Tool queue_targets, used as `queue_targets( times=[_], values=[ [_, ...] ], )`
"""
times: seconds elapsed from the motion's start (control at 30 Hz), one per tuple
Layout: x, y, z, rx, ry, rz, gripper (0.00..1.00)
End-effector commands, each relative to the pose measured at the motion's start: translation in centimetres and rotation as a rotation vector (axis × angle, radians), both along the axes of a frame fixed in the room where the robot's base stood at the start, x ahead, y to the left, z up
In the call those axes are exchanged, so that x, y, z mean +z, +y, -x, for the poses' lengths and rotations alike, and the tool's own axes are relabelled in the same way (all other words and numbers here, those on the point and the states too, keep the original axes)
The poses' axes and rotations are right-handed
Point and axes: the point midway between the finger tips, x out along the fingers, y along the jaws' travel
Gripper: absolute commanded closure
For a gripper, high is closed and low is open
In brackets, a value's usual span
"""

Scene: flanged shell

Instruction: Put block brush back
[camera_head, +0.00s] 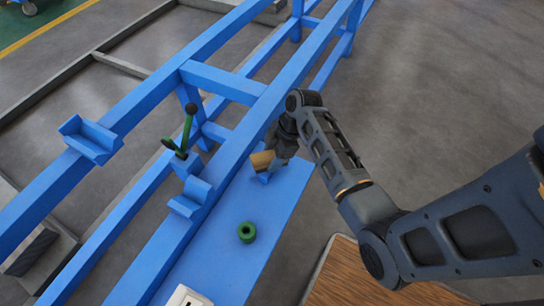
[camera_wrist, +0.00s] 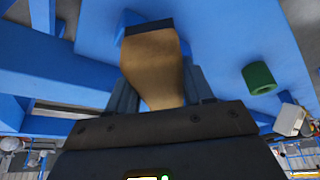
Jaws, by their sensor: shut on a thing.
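The block brush shows in the wrist view (camera_wrist: 151,65) as a tan wooden body with a dark strip at its far end. My gripper (camera_wrist: 160,88) is shut on it, with a finger on each side. In the head view the brush (camera_head: 262,160) is a small tan block at the tip of my gripper (camera_head: 276,150), over the far end of the blue shelf (camera_head: 222,262). A small blue piece shows just below the brush; I cannot tell whether they touch. My gripper hides part of the brush.
A green ring (camera_head: 247,232) lies on the shelf, with a white object (camera_head: 187,297) at its near end. A green lever with a dark knob (camera_head: 191,110) stands left of it among blue frame beams (camera_head: 225,84). A wooden top (camera_head: 350,275) is at the lower right.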

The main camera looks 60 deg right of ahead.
Motion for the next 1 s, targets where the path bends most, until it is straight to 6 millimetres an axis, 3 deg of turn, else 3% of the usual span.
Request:
queue_targets(
  times=[0.4, 0.43, 0.6, 0.7, 1.0],
  values=[
    [-0.66, -0.02, -0.01, 0.001, 0.000, 0.000, 0.77],
    [-0.62, -0.01, 0.00, 0.000, 0.000, 0.000, 0.47],
    [-0.58, -0.02, 0.01, 0.000, 0.000, 0.000, 0.31],
    [-0.57, -0.02, 0.02, 0.000, 0.000, 0.000, 0.23],
    [-0.08, -0.10, 0.04, -0.001, -0.001, 0.001, 0.23]
  ],
)
